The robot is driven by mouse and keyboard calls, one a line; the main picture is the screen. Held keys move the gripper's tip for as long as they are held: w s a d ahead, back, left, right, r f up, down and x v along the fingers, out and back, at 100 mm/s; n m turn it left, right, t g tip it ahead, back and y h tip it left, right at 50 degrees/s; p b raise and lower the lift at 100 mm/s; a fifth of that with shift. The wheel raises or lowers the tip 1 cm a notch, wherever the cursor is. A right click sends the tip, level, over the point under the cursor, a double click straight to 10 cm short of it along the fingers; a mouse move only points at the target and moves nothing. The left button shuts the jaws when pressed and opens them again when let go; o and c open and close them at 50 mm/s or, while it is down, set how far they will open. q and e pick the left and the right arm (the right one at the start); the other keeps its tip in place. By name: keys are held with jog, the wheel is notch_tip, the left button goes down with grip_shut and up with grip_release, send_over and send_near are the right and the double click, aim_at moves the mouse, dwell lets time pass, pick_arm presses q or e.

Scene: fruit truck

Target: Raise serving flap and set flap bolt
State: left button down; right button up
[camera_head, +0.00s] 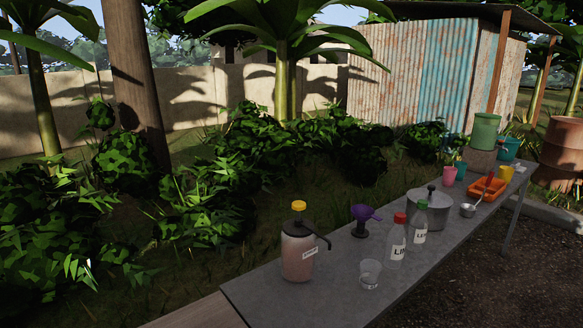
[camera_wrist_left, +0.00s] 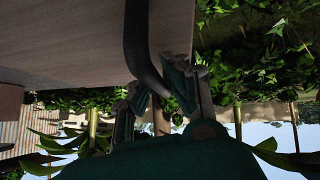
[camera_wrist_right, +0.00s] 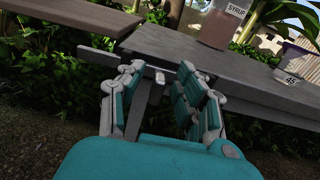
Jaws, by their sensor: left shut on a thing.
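The serving flap shows as a light wooden board at the bottom edge of the head view (camera_head: 195,313). Its broad pale face fills the upper left of the left wrist view (camera_wrist_left: 70,45). A dark curved handle (camera_wrist_left: 138,50) runs along that face. My left gripper (camera_wrist_left: 165,88) is shut on the handle at its bend. In the right wrist view, the flap board (camera_wrist_right: 85,15) lies at upper left. A small pale knob (camera_wrist_right: 184,70), seemingly the flap bolt's, sits under the counter edge. My right gripper (camera_wrist_right: 160,82) is open, its fingers spread either side of the bolt area; contact is unclear.
The grey counter (camera_head: 250,297) holds a syrup jug (camera_head: 298,255), a clear cup (camera_head: 370,273), a purple funnel (camera_head: 362,215), bottles (camera_head: 397,243), a pot (camera_head: 430,212) and an orange tray (camera_head: 486,188). A dark bar (camera_wrist_right: 100,56) juts out beside the counter. Bushes stand behind.

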pick_arm(q)
jog(key=shift+w+r, duration=0.2)
jog(key=shift+r, duration=0.15)
pick_arm(e)
jog(key=v, duration=0.7)
pick_arm(q)
jog(key=shift+f, duration=0.1)
jog(key=c, duration=1.1)
grip_release()
jog(key=shift+d+f, duration=0.1)
jog(key=shift+f, duration=0.1)
jog(key=shift+o, duration=1.1)
jog(key=shift+s, duration=0.15)
pick_arm(e)
jog(key=shift+w+f, duration=0.1)
pick_arm(q)
jog(key=shift+p+v, duration=2.4)
jog(key=shift+v, duration=0.05)
jog(key=shift+p+v, duration=1.3)
jog(key=shift+v, duration=0.25)
pick_arm(e)
notch_tip(320, 180, up, 8)
jog(key=shift+f, duration=0.2)
pick_arm(q)
jog(key=shift+s+f, duration=0.1)
jog(key=shift+f, duration=0.1)
